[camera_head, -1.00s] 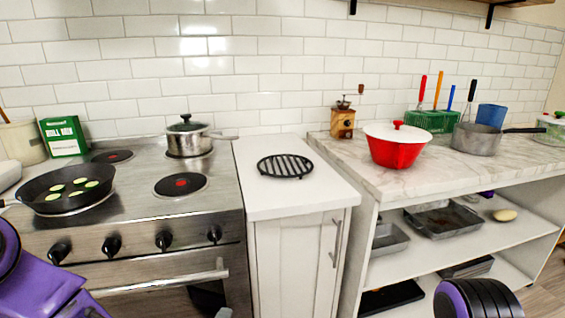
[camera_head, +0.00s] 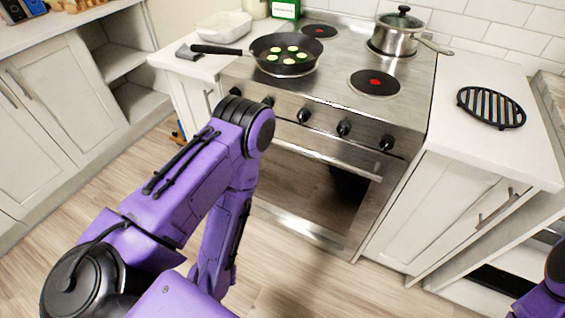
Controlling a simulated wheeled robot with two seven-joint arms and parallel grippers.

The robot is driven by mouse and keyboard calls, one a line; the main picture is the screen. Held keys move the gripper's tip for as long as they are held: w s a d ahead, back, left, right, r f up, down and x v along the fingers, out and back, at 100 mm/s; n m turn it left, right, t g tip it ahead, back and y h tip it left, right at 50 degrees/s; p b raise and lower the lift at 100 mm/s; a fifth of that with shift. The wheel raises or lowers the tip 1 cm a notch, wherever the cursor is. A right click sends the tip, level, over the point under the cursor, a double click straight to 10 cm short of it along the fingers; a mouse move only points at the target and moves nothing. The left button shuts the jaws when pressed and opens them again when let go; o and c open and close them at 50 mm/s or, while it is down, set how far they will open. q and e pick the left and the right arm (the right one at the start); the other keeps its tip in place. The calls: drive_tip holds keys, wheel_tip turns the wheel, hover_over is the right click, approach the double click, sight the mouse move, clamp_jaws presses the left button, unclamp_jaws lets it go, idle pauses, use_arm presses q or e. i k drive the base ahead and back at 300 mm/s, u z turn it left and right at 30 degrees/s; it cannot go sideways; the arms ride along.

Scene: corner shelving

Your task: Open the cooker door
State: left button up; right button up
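The cooker (camera_head: 415,115) is a steel stove with black knobs on its front. Its door (camera_head: 300,190) has a dark glass pane and looks shut. A steel bar handle (camera_head: 330,159) runs along the door's top edge. A dark shape shows at the right of the glass; I cannot tell whether it is a reflection. My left arm rises in front of the cooker's left side, bends, and runs down again; its gripper is not in view. Only a small part of my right arm shows at the lower right edge, without its gripper.
A frying pan (camera_head: 284,57) with green slices and a lidded pot (camera_head: 398,33) stand on the cooktop. A black trivet (camera_head: 491,107) lies on the right counter. White cabinets (camera_head: 50,110) stand at the left. The wooden floor (camera_head: 290,280) before the cooker is clear.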

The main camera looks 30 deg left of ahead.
sight(328, 185)
drive_tip(key=u, duration=2)
drive_tip(key=k, duration=0.8)
drive_tip(key=z, duration=1.7)
drive_tip(key=i, duration=0.5)
drive_tip(key=z, duration=0.05)
